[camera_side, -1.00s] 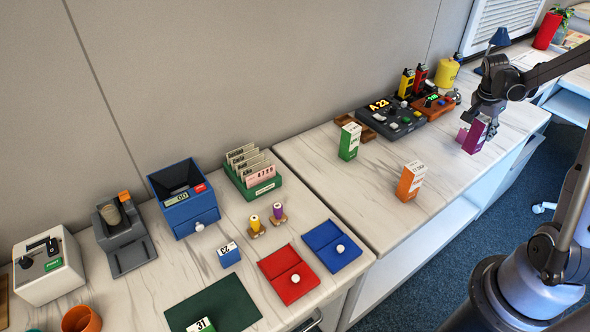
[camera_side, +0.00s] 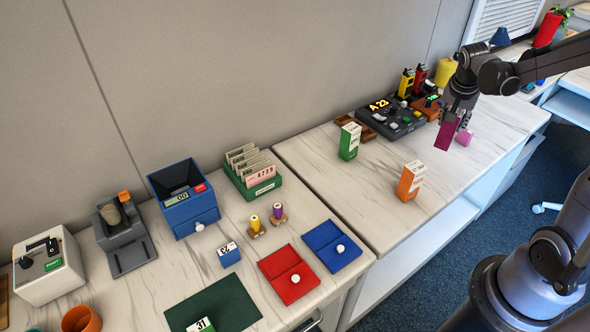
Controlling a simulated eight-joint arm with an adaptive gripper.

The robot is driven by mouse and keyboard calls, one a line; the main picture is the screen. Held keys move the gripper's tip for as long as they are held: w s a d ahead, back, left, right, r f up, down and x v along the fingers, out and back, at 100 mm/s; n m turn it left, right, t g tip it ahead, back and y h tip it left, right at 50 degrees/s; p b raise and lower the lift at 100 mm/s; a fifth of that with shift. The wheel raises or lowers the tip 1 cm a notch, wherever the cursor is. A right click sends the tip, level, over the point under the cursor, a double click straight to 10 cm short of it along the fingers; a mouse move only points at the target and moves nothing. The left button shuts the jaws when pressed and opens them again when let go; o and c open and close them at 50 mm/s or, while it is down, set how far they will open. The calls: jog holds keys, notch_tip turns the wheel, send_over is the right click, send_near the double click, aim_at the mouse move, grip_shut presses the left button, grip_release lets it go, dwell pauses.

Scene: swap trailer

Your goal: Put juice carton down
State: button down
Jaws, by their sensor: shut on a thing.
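My gripper (camera_side: 457,110) is at the right, over the far counter, pointing down. It is shut on a magenta juice carton (camera_side: 446,133), which hangs slightly tilted below the fingers. I cannot tell whether the carton's bottom touches the counter. A green and white carton (camera_side: 349,141) stands upright to its left. An orange and white carton (camera_side: 411,180) stands upright in front of it, nearer the counter's front edge.
A pink cylinder (camera_side: 464,137) is just right of the held carton. A dark console (camera_side: 391,119) with buttons stands behind. The counter (camera_side: 375,200) is bare around the green and orange cartons. The left counter holds trays and boxes.

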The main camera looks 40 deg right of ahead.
jog(key=shift+n, duration=0.4)
jog(key=shift+w+a+f, duration=1.6)
jog(key=shift+w+f, duration=0.2)
jog(key=shift+f, duration=0.05)
jog(key=shift+w+a+f, duration=1.55)
jog(key=shift+w+f, duration=0.25)
jog(key=shift+w, duration=0.05)
jog(key=shift+w+a+f, duration=1.6)
jog(key=shift+w+f, duration=0.2)
jog(key=shift+f, duration=0.05)
jog(key=shift+f, duration=0.15)
jog(key=c, duration=0.8)
grip_release()
jog(key=shift+c, duration=0.2)
